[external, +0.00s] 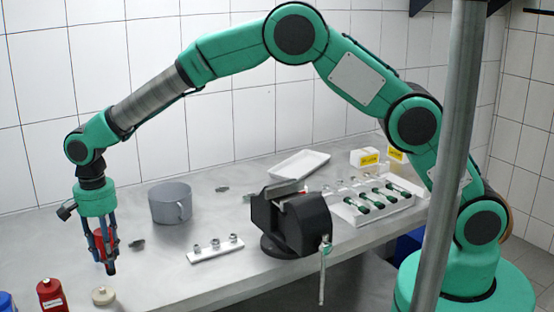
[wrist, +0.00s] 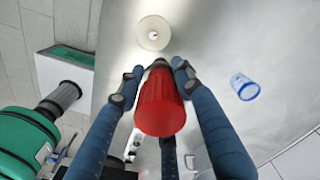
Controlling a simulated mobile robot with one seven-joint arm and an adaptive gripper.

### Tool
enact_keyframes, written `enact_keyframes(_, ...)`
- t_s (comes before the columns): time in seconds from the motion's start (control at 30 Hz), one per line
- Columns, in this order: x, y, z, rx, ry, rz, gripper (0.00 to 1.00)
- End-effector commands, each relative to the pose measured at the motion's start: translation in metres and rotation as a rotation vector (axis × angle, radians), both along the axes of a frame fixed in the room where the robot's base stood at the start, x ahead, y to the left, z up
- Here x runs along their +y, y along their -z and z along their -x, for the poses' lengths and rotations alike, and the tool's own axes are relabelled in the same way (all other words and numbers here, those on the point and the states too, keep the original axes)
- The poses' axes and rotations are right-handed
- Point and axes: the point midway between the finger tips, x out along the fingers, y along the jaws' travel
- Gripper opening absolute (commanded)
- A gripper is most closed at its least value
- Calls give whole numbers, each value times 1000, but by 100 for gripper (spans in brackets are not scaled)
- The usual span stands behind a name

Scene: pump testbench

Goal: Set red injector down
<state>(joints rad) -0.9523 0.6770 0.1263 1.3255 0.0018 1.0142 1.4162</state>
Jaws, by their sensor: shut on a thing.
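The red injector (external: 100,241) is held upright between the blue fingers of my gripper (external: 107,264), at the left part of the metal bench. In the wrist view the red injector (wrist: 160,105) is seen from its ribbed red end, with the fingers of my gripper (wrist: 158,72) closed around it. Its far tip is mostly hidden, and I cannot tell whether it touches the bench. A round beige piece (external: 103,296) lies on the bench close below the gripper; it also shows beyond the fingertips in the wrist view (wrist: 153,33).
A red bottle (external: 51,296) and a blue bottle (external: 6,303) stand at the lower left. A grey mug (external: 168,204), a white plate with fittings (external: 210,253) and a black vise (external: 290,225) stand to the right. A white rack (external: 348,211) lies beyond the vise.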

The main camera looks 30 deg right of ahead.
Motion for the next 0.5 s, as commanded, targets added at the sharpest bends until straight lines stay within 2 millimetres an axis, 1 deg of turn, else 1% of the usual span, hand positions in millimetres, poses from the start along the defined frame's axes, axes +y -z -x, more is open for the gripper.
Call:
enact_keyframes(0.1,14,2,-10,-1,0,-2,0)
enact_keyframes(0.5,52,7,-39,0,0,-1,0)
